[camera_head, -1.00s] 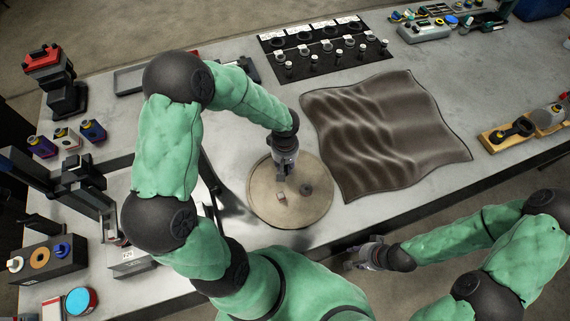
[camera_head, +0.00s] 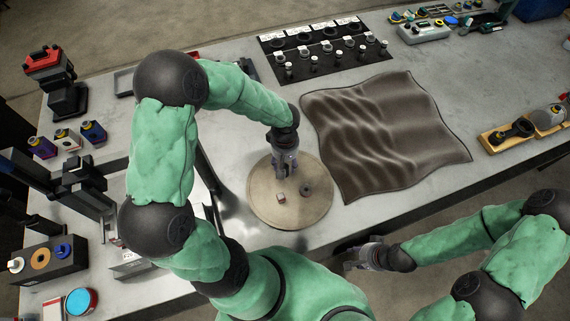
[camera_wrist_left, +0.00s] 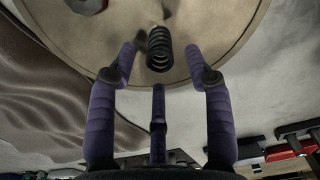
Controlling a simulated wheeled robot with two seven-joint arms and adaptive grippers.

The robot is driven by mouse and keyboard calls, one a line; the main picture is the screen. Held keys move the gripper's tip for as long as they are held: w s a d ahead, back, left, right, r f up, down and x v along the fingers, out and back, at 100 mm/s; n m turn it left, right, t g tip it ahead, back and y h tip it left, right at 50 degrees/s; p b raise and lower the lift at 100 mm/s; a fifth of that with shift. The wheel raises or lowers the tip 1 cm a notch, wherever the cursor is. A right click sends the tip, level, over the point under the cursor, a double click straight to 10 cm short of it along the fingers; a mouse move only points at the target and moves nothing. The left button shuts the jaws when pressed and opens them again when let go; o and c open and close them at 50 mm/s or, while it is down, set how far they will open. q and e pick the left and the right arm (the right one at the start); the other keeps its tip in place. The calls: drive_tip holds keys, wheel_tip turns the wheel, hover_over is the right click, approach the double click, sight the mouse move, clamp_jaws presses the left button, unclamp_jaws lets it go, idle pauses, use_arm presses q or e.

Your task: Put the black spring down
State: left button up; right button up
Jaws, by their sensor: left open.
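The black spring (camera_wrist_left: 159,48) shows its coils in the left wrist view, over the round tan disc (camera_wrist_left: 60,38). It appears to stand on the disc, with gaps between it and the spread fingers. My left gripper (camera_head: 281,176) is open just above the disc (camera_head: 262,208) in the head view. The spring cannot be made out clearly there, as the gripper covers that spot. My right gripper (camera_head: 350,262) is beyond the table's front edge, away from the disc. It is small, and its jaw state is unclear.
A small block (camera_head: 280,197) and a dark round part (camera_head: 306,191) lie on the disc. A rumpled brown cloth (camera_head: 385,130) lies to its right. A black mat (camera_head: 325,62) with small parts is behind. Bare table shows between cloth and wooden holder (camera_head: 507,137).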

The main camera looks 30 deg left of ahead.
sight(285, 166)
use_arm(q)
wheel_tip(285, 166, up, 10)
drive_tip(key=shift+p, duration=0.45)
drive_tip(key=shift+f, duration=0.15)
